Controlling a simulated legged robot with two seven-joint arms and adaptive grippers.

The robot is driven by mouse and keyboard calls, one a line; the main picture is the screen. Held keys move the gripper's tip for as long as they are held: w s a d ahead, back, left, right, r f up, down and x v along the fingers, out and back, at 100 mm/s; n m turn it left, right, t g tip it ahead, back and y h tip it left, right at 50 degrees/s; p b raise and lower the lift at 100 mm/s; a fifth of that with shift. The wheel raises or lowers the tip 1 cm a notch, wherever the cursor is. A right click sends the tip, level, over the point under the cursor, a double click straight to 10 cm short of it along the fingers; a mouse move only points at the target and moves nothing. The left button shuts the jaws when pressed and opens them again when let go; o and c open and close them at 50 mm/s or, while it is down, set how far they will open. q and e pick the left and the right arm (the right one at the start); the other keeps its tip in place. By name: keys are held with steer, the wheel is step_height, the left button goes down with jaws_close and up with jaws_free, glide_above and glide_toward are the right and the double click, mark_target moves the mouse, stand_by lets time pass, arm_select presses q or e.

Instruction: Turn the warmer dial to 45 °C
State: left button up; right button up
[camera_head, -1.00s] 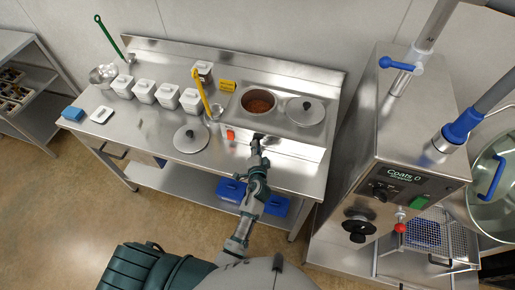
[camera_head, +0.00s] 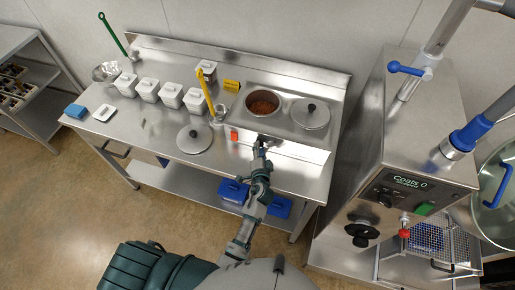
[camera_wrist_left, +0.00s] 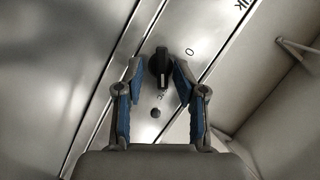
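The warmer (camera_head: 283,127) is a steel unit let into the right end of the bench, with an open pot of brown chocolate (camera_head: 263,102). Its black dial (camera_wrist_left: 160,66) sits on the front panel in the left wrist view, beside a "0" mark. My left gripper (camera_wrist_left: 157,72) has its blue-padded fingers on both sides of the dial, with narrow gaps that look open. In the head view my left gripper (camera_head: 261,141) is at the warmer's front and hides the dial. The dial's set temperature cannot be read. My right gripper is not in view.
A lidded well (camera_head: 310,114) is right of the pot, and a red switch (camera_head: 234,134) is left of my gripper. The Coats machine (camera_head: 405,150) stands right.

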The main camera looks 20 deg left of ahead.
arm_select(q)
steer(key=v, duration=1)
steer(key=shift+s+a+f, duration=0.15)
steer(key=shift+s+a, duration=0.15)
steer(key=shift+s, duration=0.2)
steer(key=shift+s+d, duration=0.15)
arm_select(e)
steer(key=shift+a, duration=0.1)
arm_select(q)
steer(key=shift+d, duration=0.1)
